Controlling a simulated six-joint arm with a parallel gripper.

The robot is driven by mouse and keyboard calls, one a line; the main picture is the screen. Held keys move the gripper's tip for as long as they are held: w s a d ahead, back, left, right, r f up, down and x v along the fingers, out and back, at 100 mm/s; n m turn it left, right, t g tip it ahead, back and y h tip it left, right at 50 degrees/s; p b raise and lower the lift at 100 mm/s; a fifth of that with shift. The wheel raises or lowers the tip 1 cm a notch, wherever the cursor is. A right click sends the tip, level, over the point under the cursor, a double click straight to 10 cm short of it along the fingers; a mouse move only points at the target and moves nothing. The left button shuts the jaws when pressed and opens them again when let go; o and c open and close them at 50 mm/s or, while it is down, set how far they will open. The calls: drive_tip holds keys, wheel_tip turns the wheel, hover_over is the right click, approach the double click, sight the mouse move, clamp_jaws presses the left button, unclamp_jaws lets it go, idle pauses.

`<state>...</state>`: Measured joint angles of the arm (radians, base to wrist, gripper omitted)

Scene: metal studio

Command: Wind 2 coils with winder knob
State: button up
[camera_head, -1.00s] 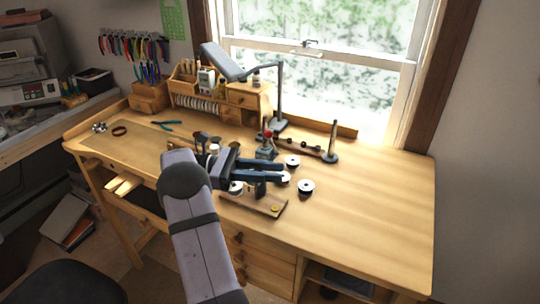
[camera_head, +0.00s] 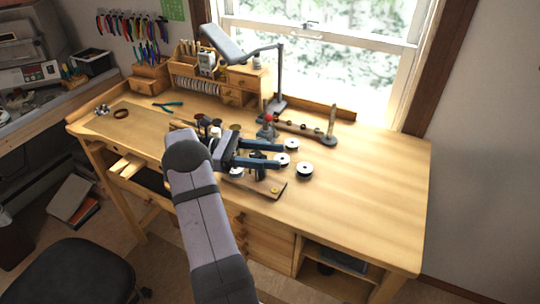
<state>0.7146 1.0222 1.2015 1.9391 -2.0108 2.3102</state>
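The winder's wooden base board (camera_head: 262,189) lies on the bench with a small yellow disc (camera_head: 275,190) at its right end. A dark upright part (camera_head: 258,172) stands on the board beneath my gripper; I cannot make out the winder knob for certain. My gripper (camera_head: 281,155) points right, its two dark blue fingers apart, above the board. I cannot tell whether the fingers surround the dark part. White-topped spools stand near the fingertips: one behind (camera_head: 292,145), one by the tips (camera_head: 283,160), one to the right (camera_head: 304,170). Another pale spool (camera_head: 236,172) is partly hidden below my gripper.
A stand with a red ball (camera_head: 268,119) and a rail with an upright post (camera_head: 332,125) are behind my gripper. A desk lamp (camera_head: 280,75) and wooden organizer (camera_head: 240,85) stand farther back. The bench's right side (camera_head: 370,190) is clear.

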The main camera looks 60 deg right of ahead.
drive_tip(key=shift+r, duration=0.1)
idle(0.3)
wheel_tip(320, 180, up, 10)
drive_tip(key=p, duration=1)
